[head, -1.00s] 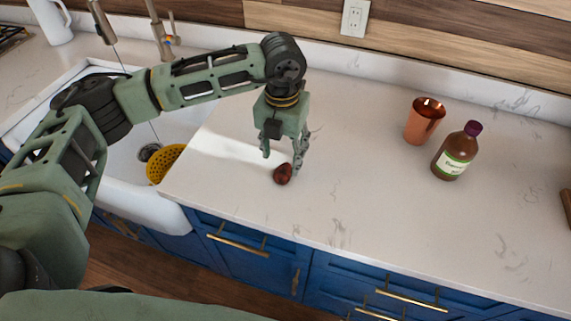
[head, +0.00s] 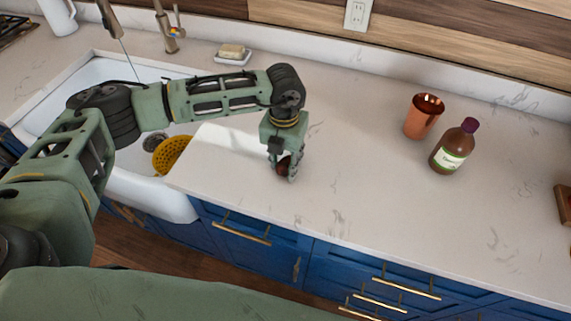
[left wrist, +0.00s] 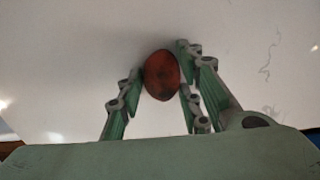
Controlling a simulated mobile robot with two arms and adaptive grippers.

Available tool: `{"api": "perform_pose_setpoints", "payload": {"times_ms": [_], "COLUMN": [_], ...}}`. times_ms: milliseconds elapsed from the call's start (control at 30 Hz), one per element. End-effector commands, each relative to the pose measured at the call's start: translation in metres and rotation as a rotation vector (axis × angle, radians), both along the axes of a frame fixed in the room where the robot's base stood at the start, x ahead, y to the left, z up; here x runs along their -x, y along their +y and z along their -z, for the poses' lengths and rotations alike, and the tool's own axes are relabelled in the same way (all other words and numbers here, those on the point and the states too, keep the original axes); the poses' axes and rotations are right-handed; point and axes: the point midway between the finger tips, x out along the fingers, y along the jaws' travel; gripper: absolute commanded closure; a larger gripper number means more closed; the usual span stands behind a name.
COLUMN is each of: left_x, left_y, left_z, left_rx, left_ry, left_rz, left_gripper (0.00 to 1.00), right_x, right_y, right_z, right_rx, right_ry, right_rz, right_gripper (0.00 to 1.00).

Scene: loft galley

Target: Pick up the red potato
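The red potato (head: 283,167) is a small dark red lump on the white counter near its front edge, left of the middle of the head view. My left gripper (head: 283,171) points down over it with its fingers on either side. In the left wrist view the potato (left wrist: 162,74) sits between the fingertips of the left gripper (left wrist: 162,76), which appear to press on it from both sides. In the head view the fingers hide part of the potato. It appears to be still at counter level. My right gripper is not in view.
A copper cup (head: 423,116) and a brown bottle with a purple cap (head: 453,149) stand to the right. A white sink (head: 150,192) with a yellow strainer (head: 172,155) is at the left. A soap dish (head: 232,58) lies behind my arm. The counter's middle is clear.

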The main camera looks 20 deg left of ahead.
Motion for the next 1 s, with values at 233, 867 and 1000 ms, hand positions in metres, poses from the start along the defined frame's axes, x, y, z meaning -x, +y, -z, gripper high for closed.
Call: {"api": "perform_pose_setpoints", "payload": {"times_ms": [233,867,1000], "left_x": [0.0,-0.002,0.021], "left_y": [0.0,0.0,-0.016], "left_z": [0.0,-0.034,-0.053], "left_rx": [0.0,0.001,0.0], "left_ry": [0.0,-0.007,-0.005], "left_rz": [0.0,0.001,0.008], "left_gripper": [0.92,0.95,0.95], "right_x": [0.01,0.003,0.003], "right_y": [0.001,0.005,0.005], "right_z": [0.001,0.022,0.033], "right_rx": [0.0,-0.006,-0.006], "right_ry": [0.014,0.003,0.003], "right_rz": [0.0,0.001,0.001], "right_gripper": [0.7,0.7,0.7]}}
